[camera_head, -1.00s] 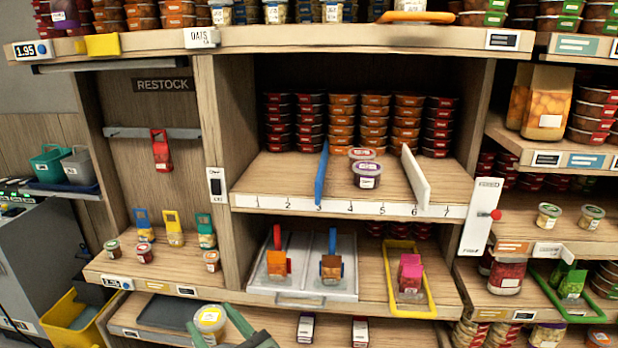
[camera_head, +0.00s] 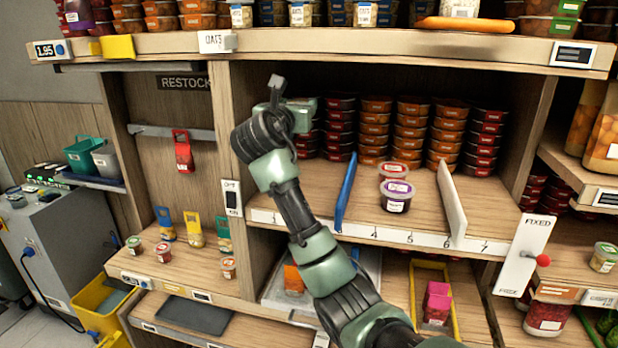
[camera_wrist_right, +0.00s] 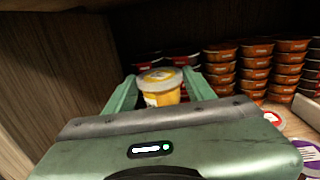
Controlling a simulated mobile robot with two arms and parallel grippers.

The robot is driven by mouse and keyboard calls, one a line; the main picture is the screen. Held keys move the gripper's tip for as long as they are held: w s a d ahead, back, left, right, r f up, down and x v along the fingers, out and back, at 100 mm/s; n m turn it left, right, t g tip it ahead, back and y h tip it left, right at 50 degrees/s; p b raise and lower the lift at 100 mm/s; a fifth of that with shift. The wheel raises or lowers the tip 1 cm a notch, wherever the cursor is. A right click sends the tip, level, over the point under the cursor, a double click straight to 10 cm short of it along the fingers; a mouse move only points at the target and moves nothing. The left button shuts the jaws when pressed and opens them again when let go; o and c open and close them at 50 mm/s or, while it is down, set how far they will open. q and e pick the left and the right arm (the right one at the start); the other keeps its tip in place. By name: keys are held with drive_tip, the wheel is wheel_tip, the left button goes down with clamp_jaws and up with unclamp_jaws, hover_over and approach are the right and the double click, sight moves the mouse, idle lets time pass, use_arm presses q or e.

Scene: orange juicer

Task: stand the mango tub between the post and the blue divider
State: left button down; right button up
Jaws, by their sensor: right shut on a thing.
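The mango tub, yellow with a pale lid, shows in the right wrist view (camera_wrist_right: 160,88) between the fingers of my right gripper (camera_wrist_right: 158,90). The gripper is shut on it and the tub looks roughly upright. In the head view my right gripper (camera_head: 290,112) is inside the upper left of the middle bay, and the tub is hidden there. The blue divider (camera_head: 345,192) stands on the shelf to the right of my forearm. The wooden post (camera_head: 222,130) bounds the bay on the left. My arm covers part of the shelf between them. My left gripper is not in view.
Stacks of dark and orange tubs (camera_head: 375,130) line the back of the shelf. A purple-lidded tub (camera_head: 397,195) and a red-lidded tub (camera_head: 400,171) stand right of the blue divider. A white divider (camera_head: 451,203) is further right. The upper shelf edge (camera_head: 330,48) is overhead.

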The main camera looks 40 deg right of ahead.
drive_tip(key=shift+w+d+r, duration=0.15)
drive_tip(key=shift+d+r, duration=0.15)
drive_tip(key=shift+r, duration=0.25)
drive_tip(key=shift+f, duration=0.25)
wheel_tip(320, 180, down, 18)
drive_tip(key=p, duration=0.3)
drive_tip(key=shift+a+f+p, duration=0.1)
drive_tip(key=shift+f+p, duration=0.05)
drive_tip(key=shift+p, duration=0.15)
drive_tip(key=shift+f, duration=0.25)
drive_tip(key=shift+f, duration=0.1)
drive_tip(key=o, duration=1.4)
